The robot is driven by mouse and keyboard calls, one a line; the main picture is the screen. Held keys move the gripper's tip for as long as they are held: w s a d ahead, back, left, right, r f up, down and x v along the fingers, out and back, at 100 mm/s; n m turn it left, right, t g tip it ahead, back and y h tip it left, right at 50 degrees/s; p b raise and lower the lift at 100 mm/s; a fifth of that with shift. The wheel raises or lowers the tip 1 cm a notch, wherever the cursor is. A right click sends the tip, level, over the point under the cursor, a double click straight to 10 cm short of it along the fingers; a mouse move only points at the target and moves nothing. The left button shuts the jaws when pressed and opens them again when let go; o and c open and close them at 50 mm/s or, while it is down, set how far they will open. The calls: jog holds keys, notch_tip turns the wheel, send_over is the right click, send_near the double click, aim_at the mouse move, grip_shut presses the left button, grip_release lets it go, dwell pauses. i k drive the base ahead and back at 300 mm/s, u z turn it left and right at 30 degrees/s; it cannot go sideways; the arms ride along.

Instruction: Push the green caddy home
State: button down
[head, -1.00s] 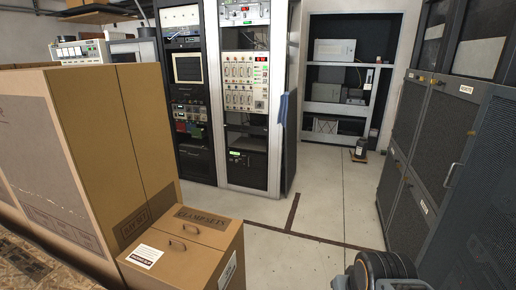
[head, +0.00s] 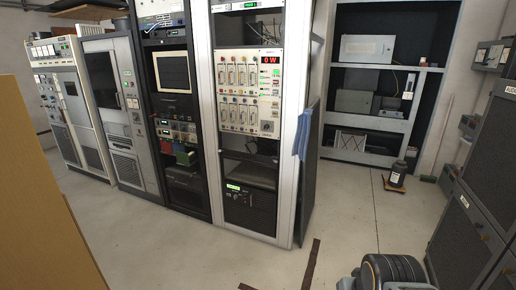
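A small green block (head: 186,157), probably the green caddy, shows in the head view. It sits in the dark open rack (head: 181,201) left of the silver-framed rack, on a low shelf below the small screen. It seems to stick out a little past the rack front, but it is too small to tell how far. A red block (head: 166,150) sits beside it on the left. A rounded dark part of my arm shows at the bottom right, well away from the rack. My gripper's fingers are not in view.
The silver-framed rack (head: 202,110) stands right of the dark rack, with a blue cloth (head: 304,134) on its side. A cardboard box (head: 38,200) fills the near left. Dark cabinets (head: 462,240) stand at right. Floor (head: 170,245) before the racks is clear.

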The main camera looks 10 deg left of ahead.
aim_at(183, 159)
jog(key=u, duration=0.25)
jog(key=i, duration=2.2)
jog(key=u, duration=1.25)
jog(key=i, duration=1.5)
jog(key=u, duration=1.3)
jog(key=i, duration=0.7)
jog(key=u, duration=0.25)
